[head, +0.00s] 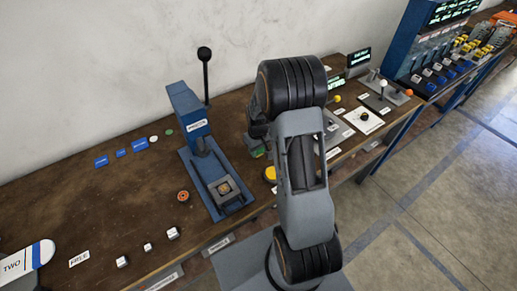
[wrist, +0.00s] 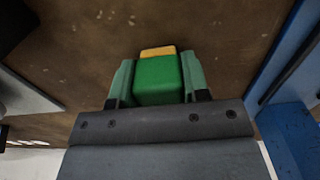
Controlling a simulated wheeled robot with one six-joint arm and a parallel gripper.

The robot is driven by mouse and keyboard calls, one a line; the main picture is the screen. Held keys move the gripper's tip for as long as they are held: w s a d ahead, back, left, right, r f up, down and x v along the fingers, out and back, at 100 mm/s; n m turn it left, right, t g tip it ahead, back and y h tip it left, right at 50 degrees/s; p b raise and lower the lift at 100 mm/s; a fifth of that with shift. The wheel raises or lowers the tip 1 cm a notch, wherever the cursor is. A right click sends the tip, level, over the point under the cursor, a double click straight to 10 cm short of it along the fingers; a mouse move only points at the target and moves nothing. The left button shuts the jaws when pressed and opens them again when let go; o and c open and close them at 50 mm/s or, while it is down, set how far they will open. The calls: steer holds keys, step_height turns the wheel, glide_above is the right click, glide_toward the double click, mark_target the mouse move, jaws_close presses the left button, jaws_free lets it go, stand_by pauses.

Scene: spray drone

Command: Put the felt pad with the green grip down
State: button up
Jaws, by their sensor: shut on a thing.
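The felt pad with the green grip (wrist: 157,80) is between the two fingers of my gripper (wrist: 157,84) in the wrist view. Its block-shaped grip is green, and a yellow-orange part shows at its far end. My gripper is shut on it, with a finger against each side. The brown wooden bench top lies behind it in that view; I cannot tell whether the pad touches the bench. In the head view my arm hides most of the gripper, and only a small green patch (head: 258,152) shows beside the arm.
A blue press (head: 187,105) with a black lever stands left of my arm; its blue side shows at right in the wrist view (wrist: 290,125). A yellow round thing (head: 270,174) lies beside my arm. Small blue blocks (head: 140,144) lie further left. Bare bench (head: 75,195) lies at left.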

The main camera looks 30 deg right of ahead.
steer(key=shift+f, duration=0.2)
steer(key=o, duration=0.9)
step_height(320, 180, up, 12)
steer(key=shift+f+b, duration=0.15)
steer(key=shift+b, duration=0.25)
steer(key=s+a+r+t, duration=0.2)
steer(key=s+a+r, duration=0.2)
steer(key=s, duration=0.4)
steer(key=s+a+r+m+t, duration=0.1)
steer(key=s+a+r+t, duration=0.1)
steer(key=s+a+r, duration=0.3)
steer(key=shift+s+a+r, duration=0.15)
steer(key=shift+s+r, duration=0.65)
steer(key=shift+s, duration=0.65)
